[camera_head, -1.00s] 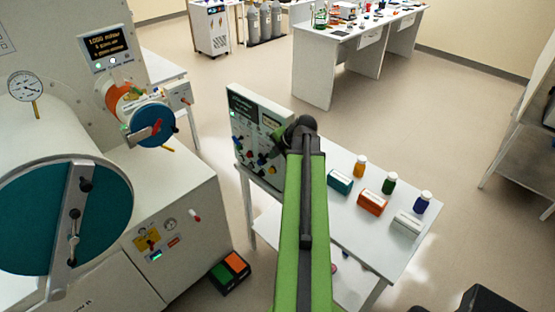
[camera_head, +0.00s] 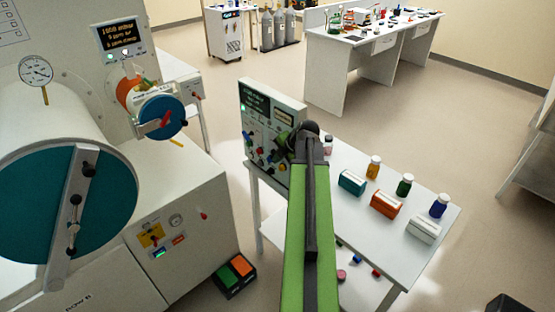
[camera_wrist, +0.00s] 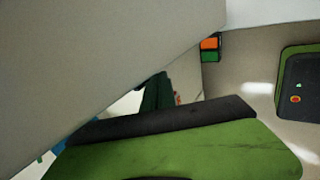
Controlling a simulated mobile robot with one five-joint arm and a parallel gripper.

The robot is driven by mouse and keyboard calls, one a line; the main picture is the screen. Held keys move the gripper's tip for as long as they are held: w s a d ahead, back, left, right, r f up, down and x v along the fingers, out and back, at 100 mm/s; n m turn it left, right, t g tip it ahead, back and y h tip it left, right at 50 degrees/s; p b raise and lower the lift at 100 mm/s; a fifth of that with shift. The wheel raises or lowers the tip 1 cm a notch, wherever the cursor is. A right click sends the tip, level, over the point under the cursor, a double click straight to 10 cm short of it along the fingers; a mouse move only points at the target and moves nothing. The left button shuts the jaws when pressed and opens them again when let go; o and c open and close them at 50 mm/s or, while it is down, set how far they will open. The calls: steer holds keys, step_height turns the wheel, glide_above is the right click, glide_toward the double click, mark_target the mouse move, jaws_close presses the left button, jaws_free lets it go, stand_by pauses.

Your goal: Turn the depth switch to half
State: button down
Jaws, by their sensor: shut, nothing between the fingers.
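A grey upright control panel (camera_head: 291,108) stands at the left end of a white side table. It carries a dark label area, a small display and several coloured knobs (camera_head: 256,150). The markings are too small to read, so I cannot tell which knob is the depth switch or where it points. My gripper (camera_head: 281,152) is at the end of my green arm, in front of the panel's lower right part. It is shut and empty. The dark wrist hides part of the panel, and I cannot tell whether the fingertips touch a knob. The wrist view shows no knob clearly.
The white table (camera_head: 352,214) holds teal, orange and white boxes and several capped bottles. A glovebox with a teal round door (camera_head: 35,215) stands left. A two-coloured pedal (camera_head: 234,273) lies on the floor. A large grey surface (camera_wrist: 90,50) fills the wrist view's upper left.

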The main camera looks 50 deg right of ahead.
steer(key=shift+f, duration=0.4)
steer(key=shift+r, duration=0.1)
steer(key=shift+r+p, duration=0.75)
steer(key=shift+p, duration=0.25)
